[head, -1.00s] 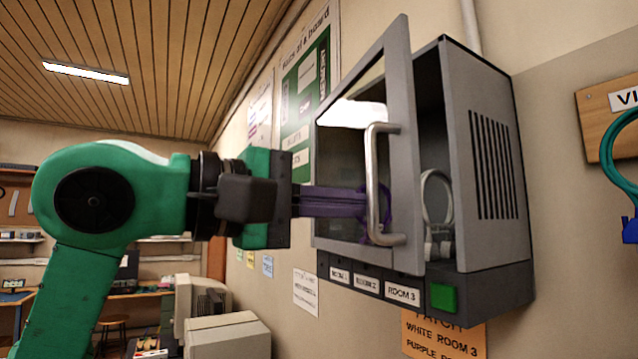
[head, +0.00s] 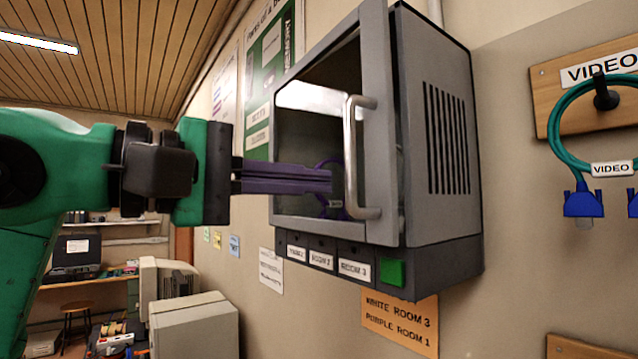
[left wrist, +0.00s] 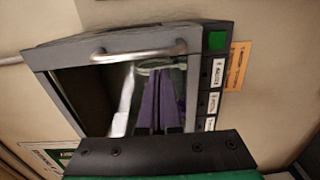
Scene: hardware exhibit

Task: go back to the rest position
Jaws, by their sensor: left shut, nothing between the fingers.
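My left gripper (head: 330,182) comes in from the left with its purple fingers shut and empty. Its fingertips are in front of the glass door (head: 297,150) of a grey wall cabinet (head: 448,215), just left of the door's upright metal handle (head: 352,150). I cannot tell whether they touch the door. In the left wrist view the shut fingers (left wrist: 160,100) point at the glass, close to the handle (left wrist: 140,54). The door looks nearly closed. A purple loop, probably a cable, shows at the glass behind the fingertips. My right gripper is not in view.
A green button (head: 392,273) and room labels (head: 320,260) line the cabinet's lower front. A wooden board with a teal video cable (head: 560,110) hangs at the right. Old computer monitors (head: 190,320) stand below left. The wall below the cabinet holds paper notes (head: 400,318).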

